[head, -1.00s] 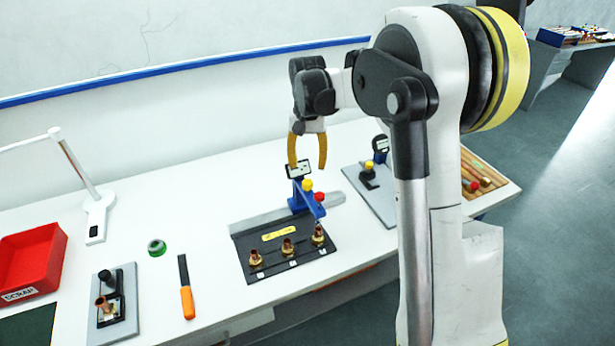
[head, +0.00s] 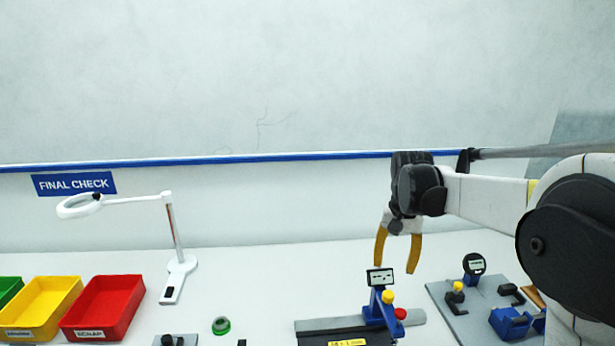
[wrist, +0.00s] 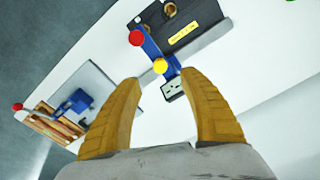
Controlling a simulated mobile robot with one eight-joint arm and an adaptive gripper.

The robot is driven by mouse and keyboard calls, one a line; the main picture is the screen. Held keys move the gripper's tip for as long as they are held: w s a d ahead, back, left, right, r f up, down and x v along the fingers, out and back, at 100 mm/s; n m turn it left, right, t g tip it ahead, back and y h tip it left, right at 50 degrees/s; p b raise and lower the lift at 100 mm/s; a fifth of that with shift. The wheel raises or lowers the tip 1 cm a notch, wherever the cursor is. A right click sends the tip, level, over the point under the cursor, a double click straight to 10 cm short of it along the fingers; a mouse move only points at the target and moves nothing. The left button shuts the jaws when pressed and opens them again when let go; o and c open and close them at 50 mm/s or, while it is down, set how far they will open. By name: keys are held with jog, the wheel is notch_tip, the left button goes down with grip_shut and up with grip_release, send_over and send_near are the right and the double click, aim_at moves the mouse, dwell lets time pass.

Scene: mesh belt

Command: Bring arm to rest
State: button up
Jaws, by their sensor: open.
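My gripper (head: 397,249) is open and empty, with its two yellow fingers pointing down. In the head view it hangs above the back of the white bench, over a blue fixture (head: 384,312) with a small display, a yellow knob and a red knob. The blue fixture also shows beyond the fingertips in the wrist view (wrist: 154,48). My arm reaches in from the right of the head view.
A grey plate with a dial gauge (head: 473,264) stands at the right. A red bin (head: 104,307) and a yellow bin (head: 42,306) stand at the left, beside a white magnifier lamp (head: 178,268). A green ring (head: 221,325) lies on the bench. A wall with a blue rail is behind.

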jog(key=s+a+f+n+t+b, duration=0.1)
jog(key=s+f+b, duration=0.3)
jog(key=s, duration=0.4)
jog(key=s+a+f+n+t+b, duration=0.2)
jog(key=s+a+f+t+b, duration=0.1)
jog(key=s, duration=0.5)
jog(key=s+a+f+n+t+b, duration=0.1)
jog(key=s+a+f+t+b, duration=0.1)
jog(key=s+f+b, duration=0.3)
jog(key=s+b, duration=0.1)
jog(key=s, duration=0.3)
jog(key=shift+a+f+n+t, duration=0.15)
jog(key=shift+f+n+t, duration=0.15)
jog(key=shift+f, duration=0.05)
